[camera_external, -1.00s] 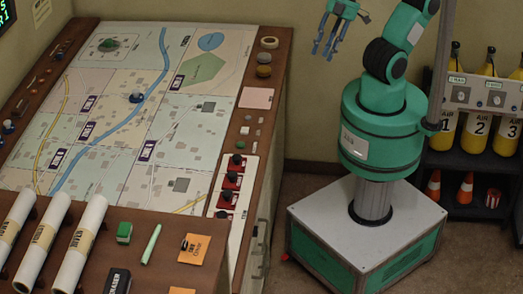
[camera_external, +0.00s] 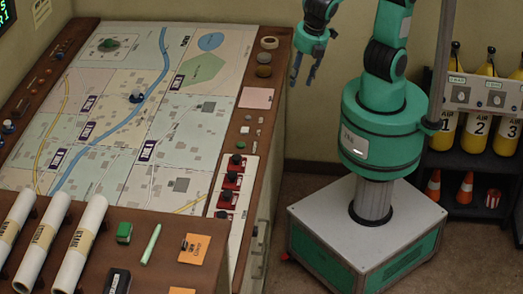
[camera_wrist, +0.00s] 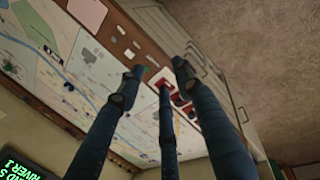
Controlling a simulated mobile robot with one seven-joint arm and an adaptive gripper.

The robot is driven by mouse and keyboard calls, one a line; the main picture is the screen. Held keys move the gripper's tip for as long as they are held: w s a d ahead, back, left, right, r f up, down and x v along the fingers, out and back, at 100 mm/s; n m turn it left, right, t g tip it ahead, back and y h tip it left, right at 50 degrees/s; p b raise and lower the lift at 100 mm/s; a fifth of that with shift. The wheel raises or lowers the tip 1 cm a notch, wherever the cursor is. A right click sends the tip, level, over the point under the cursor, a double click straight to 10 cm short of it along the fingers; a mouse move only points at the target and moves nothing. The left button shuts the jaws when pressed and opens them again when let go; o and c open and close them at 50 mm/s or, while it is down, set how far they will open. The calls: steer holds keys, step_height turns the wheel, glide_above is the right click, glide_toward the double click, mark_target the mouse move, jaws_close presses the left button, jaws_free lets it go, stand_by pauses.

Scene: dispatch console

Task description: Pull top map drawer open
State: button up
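The map drawers (camera_external: 262,228) are in the right side of the map console, seen edge-on in the external view, with pale handles low on that side. In the wrist view the pale drawer fronts (camera_wrist: 205,58) run along the console's side, beyond the fingers. I see no drawer standing out, but which front is the top one is hard to tell. My gripper (camera_external: 303,82) is in the air beside the console's back right corner, fingers pointing down, apart from the drawers. In the wrist view its three dark fingers (camera_wrist: 160,78) are spread and empty.
The console top holds a map (camera_external: 120,110), red switches (camera_external: 230,180) and jars near its right edge. Rolled maps (camera_external: 75,245) lie at the front left. A shelf with yellow air cylinders (camera_external: 476,130) and cones stands at right. Bare floor (camera_external: 283,205) lies between console and my base.

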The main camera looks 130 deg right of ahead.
steer(key=w+a+f+n+g+h, duration=0.3)
steer(key=w+a+f+n+h, duration=0.15)
steer(key=w+f+n, duration=0.5)
steer(key=n+h+p, duration=0.1)
steer(key=n+h, duration=0.4)
steer(key=n, duration=0.1)
glide_above(265, 240)
steer(key=s+a, duration=0.3)
step_height(265, 240, down, 15)
steer(key=s+a+f+n+t+h, duration=0.1)
steer(key=f+n, duration=0.4)
steer(key=f, duration=0.5)
steer(key=s+a+f+n+t+h, duration=0.1)
steer(key=a+f+n+t+h, duration=0.2)
steer(key=f, duration=0.7)
steer(key=s+a+f+n+t+h, duration=0.1)
steer(key=a+f+n+t+h, duration=0.1)
steer(key=a+f+n+t, duration=0.4)
step_height(265, 240, down, 5)
steer(key=shift+r+n+p, duration=0.15)
steer(key=shift+n+p, duration=0.25)
steer(key=shift+n, duration=0.55)
steer(key=b+x, duration=0.1)
steer(key=x, duration=1.2)
steer(key=shift+d+r, duration=0.2)
steer(key=shift+d, duration=0.15)
